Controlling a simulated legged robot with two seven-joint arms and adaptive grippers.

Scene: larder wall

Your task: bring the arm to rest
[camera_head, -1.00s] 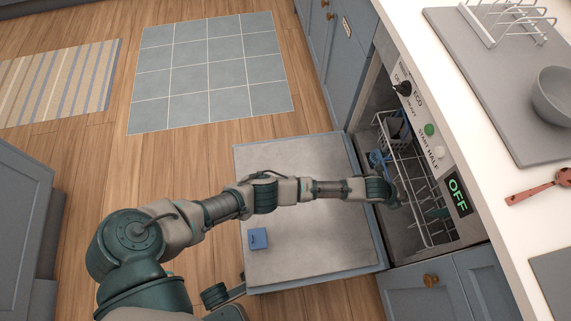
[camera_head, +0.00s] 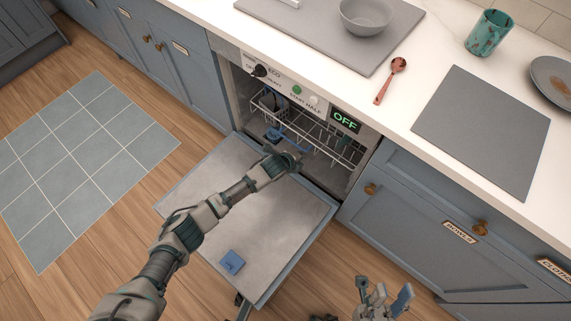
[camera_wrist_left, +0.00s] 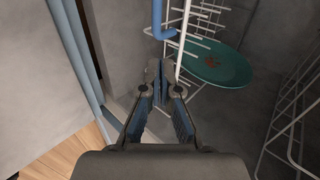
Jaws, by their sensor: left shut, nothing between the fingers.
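My left arm reaches over the open dishwasher door (camera_head: 205,190) to the mouth of the dishwasher. My left gripper (camera_head: 275,135) is partly hidden behind its wrist there. In the left wrist view the fingers of my left gripper (camera_wrist_left: 158,78) are together and hold nothing. Their tips are close to the white wire rack (camera_wrist_left: 183,45) and below a blue rod-like thing (camera_wrist_left: 162,30); contact cannot be told. My right gripper (camera_head: 383,295) is at the bottom edge of the head view, fingers apart and empty, partly cut off.
A teal plate (camera_wrist_left: 222,65) with a brown spot is beyond the fingers. A blue block (camera_head: 232,262) lies on the door. The dishwasher display (camera_head: 345,121) reads OFF. The counter above holds a grey bowl (camera_head: 367,14), red spoon (camera_head: 391,80) and teal mug (camera_head: 489,33).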

